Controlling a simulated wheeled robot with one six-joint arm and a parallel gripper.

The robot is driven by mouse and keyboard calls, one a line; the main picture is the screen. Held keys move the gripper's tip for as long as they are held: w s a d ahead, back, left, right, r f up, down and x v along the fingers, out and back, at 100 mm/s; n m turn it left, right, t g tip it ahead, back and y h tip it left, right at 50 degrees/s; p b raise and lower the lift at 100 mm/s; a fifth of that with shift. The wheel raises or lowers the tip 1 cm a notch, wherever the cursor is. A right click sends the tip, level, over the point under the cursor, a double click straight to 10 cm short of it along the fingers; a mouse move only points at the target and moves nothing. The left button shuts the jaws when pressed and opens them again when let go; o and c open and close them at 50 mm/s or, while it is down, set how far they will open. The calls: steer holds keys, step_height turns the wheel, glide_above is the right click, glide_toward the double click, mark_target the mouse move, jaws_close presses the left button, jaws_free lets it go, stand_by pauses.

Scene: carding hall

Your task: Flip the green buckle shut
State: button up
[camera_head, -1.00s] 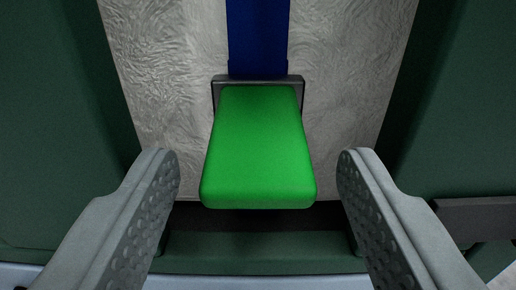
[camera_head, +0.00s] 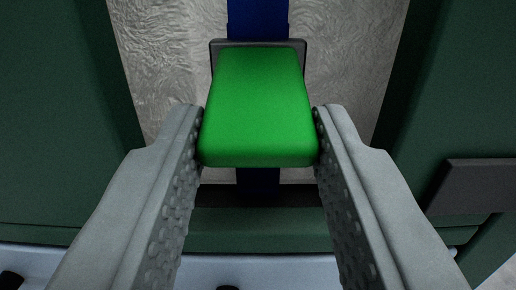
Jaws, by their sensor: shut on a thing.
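The green buckle (camera_head: 258,105) is in the middle of the camera view, a thick lever that widens toward me. Its far end sits in a dark frame (camera_head: 300,44) on a blue strap (camera_head: 258,18). My gripper (camera_head: 259,125) is shut on the buckle's near part, one grey studded finger on its left side and the other on its right. More blue strap shows below the buckle's near edge. The buckle's underside is hidden, so I cannot tell its exact angle.
A pale, rough fibrous surface (camera_head: 165,60) lies behind the strap. Dark green panels stand at left (camera_head: 55,110) and right (camera_head: 450,90). A dark bracket (camera_head: 475,186) juts out at the right. A green crossbar (camera_head: 258,232) and a pale ledge (camera_head: 260,270) run below.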

mark_target(257, 210)
steer(key=f+t, duration=0.1)
steer(key=t, duration=0.1)
steer(key=f+t, duration=0.1)
steer(key=t, duration=0.1)
steer(key=shift+w+f, duration=0.15)
steer(key=shift+w, duration=0.25)
steer(key=shift+w+f+t, duration=0.3)
steer(key=shift+f+t, duration=0.05)
steer(key=shift+t, duration=0.55)
steer(key=o, duration=1)
steer(key=v, duration=1.7)
steer(key=shift+f, duration=0.35)
